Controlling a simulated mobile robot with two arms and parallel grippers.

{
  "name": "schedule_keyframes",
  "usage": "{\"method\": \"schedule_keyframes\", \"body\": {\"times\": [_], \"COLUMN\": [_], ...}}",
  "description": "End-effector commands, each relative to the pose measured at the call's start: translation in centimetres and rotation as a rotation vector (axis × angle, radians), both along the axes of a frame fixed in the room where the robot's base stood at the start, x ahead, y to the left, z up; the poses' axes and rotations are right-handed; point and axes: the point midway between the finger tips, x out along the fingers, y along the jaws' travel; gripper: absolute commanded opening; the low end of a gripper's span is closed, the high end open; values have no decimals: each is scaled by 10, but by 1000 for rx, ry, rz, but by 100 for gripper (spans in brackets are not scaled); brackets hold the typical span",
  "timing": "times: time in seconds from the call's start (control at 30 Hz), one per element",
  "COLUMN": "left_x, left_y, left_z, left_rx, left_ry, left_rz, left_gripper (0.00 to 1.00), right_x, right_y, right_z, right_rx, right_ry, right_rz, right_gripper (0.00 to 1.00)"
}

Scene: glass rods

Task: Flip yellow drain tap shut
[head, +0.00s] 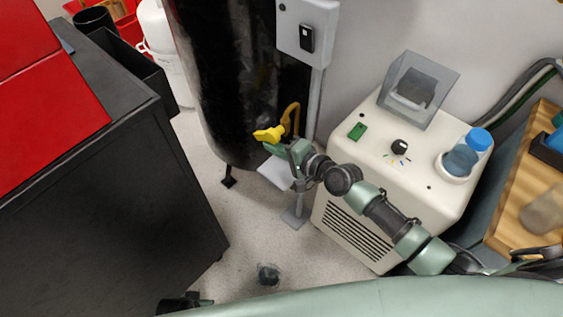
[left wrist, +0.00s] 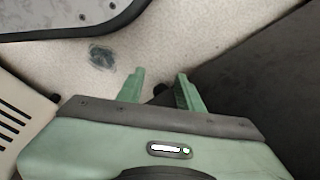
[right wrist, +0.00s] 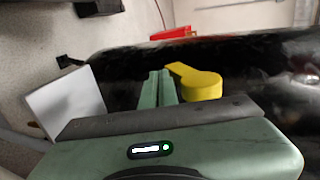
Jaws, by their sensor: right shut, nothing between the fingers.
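The yellow drain tap (head: 268,134) is on the lower front of the black tank (head: 225,60). In the right wrist view the tap (right wrist: 202,86) shows a round end at the right and a lever pointing up and left. My right gripper (head: 272,149) is shut and empty, just below the tap in the head view. In the right wrist view its fingertips (right wrist: 160,74) are beside the lever's left end; I cannot tell whether they touch. My left gripper (left wrist: 158,80) is open and empty over the floor, away from the tap.
An amber curved pipe (head: 291,115) and a grey post (head: 313,100) stand just right of the tap. A cream machine (head: 380,190) is at the right, under my right arm. A black cabinet (head: 110,210) fills the left. Speckled floor (head: 240,235) between them is mostly clear.

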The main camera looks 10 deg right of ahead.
Motion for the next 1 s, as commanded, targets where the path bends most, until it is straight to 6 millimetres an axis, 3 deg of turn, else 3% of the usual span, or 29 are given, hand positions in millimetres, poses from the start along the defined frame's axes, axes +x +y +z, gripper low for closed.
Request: {"method": "schedule_keyframes", "body": {"times": [0.1, 0.3, 0.5, 0.8, 1.0], "left_x": [19, 40, 59, 90, 98], "left_y": [-2, -5, -9, -19, -22], "left_z": [31, 93, 141, 193, 214], "left_rx": [-3, -9, -26, -68, -84], "left_ry": [-28, -83, -188, -399, -475], "left_rz": [2, 4, 2, -8, -12], "left_gripper": [36, 36, 36, 36, 36], "right_x": [2, 4, 5, 7, 9], "right_y": [0, 2, 3, 5, 6], "right_z": [-4, -2, -2, 0, 4], "right_rx": [19, 52, 81, 125, 142], "right_ry": [-28, -67, -107, -160, -181], "right_rz": [1, 0, 1, 0, 0], "right_gripper": [0, 0, 0, 0, 0]}}
